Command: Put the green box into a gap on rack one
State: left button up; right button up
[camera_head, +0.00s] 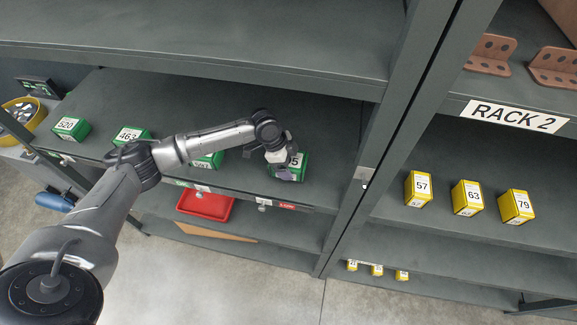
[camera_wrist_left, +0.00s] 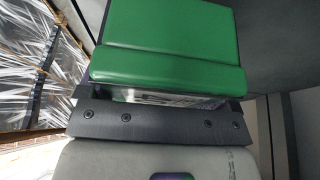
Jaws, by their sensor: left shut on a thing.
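My left gripper (camera_head: 281,163) is at the right end of a grey shelf, shut on a green box (camera_head: 301,168) with a white number label that is partly covered by the gripper. In the left wrist view the green box (camera_wrist_left: 172,68) fills the space beyond the dark jaw (camera_wrist_left: 150,116). I cannot tell whether the box touches the shelf. Other green boxes stand in a row to the left: one marked 520 (camera_head: 71,128), one marked 463 (camera_head: 130,136), and one partly hidden behind my arm (camera_head: 208,160). My right gripper is not in view.
A rack upright (camera_head: 382,135) stands right of the held box. Beyond it, rack two carries yellow boxes (camera_head: 467,198) under its RACK 2 sign (camera_head: 514,116). An upper shelf (camera_head: 220,35) overhangs the green boxes. A red tray (camera_head: 205,206) lies on a lower shelf.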

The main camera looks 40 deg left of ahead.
pick_arm(q)
notch_tip(320, 180, down, 3)
jog(key=shift+r, duration=0.15)
jog(key=o, duration=1)
jog(key=shift+o, duration=0.2)
jog(key=b+v, duration=0.2)
jog(key=v, duration=0.8)
jog(key=shift+a+r, duration=0.1)
jog(key=shift+r, duration=0.2)
jog(key=shift+s+a+r, duration=0.15)
jog(key=shift+a+r, duration=0.05)
jog(key=shift+r, duration=0.4)
